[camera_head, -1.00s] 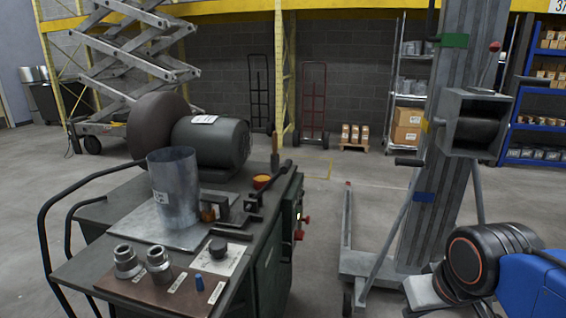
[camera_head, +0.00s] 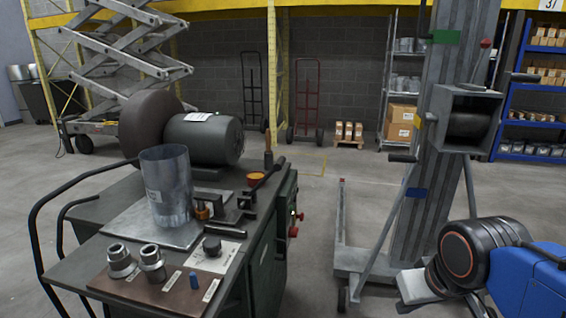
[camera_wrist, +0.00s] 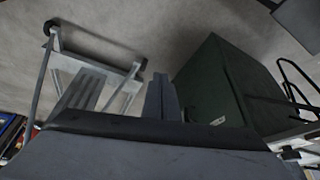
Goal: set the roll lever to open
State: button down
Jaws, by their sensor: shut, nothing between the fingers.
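A lever with a red ball knob (camera_head: 486,43) rises above a grey box (camera_head: 439,112) with a dark roll inside, on the tall grey column at right. No readable label shows which is the roll lever, nor an open position. My gripper (camera_wrist: 162,84) points out over the floor in the wrist view, its fingers together and empty. It is apart from both levers. In the head view my wrist is at lower right and the fingertips are hidden.
A grey motor (camera_head: 203,138) is behind. The column's wheeled base (camera_head: 362,262) stands right of the bench, with bare floor between. Bent black rails edge the bench at left.

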jog(key=c, duration=1.9)
grip_release()
jog(key=shift+w+r, duration=0.1)
jog(key=shift+r, duration=0.05)
jog(key=shift+o, duration=1.4)
jog(key=w+a+r+m, duration=0.1)
jog(key=w+a+r, duration=0.2)
jog(key=w+r, duration=0.5)
notch_tip(320, 180, up, 2)
jog(key=shift+w+a+r+g+y, duration=0.15)
jog(key=shift+w+r+g+y, duration=0.1)
jog(key=shift+g+y, duration=0.15)
notch_tip(320, 180, up, 19)
jog(key=m+g+y, duration=0.2)
jog(key=m+g, duration=0.1)
send_over(263, 181)
jog(key=s+d, duration=0.4)
jog(key=d, duration=0.3)
jog(key=x, duration=1.7)
jog(key=shift+s+d+f, duration=0.2)
jog(key=shift+d+f, duration=0.05)
jog(key=shift+f, duration=0.05)
grip_shut()
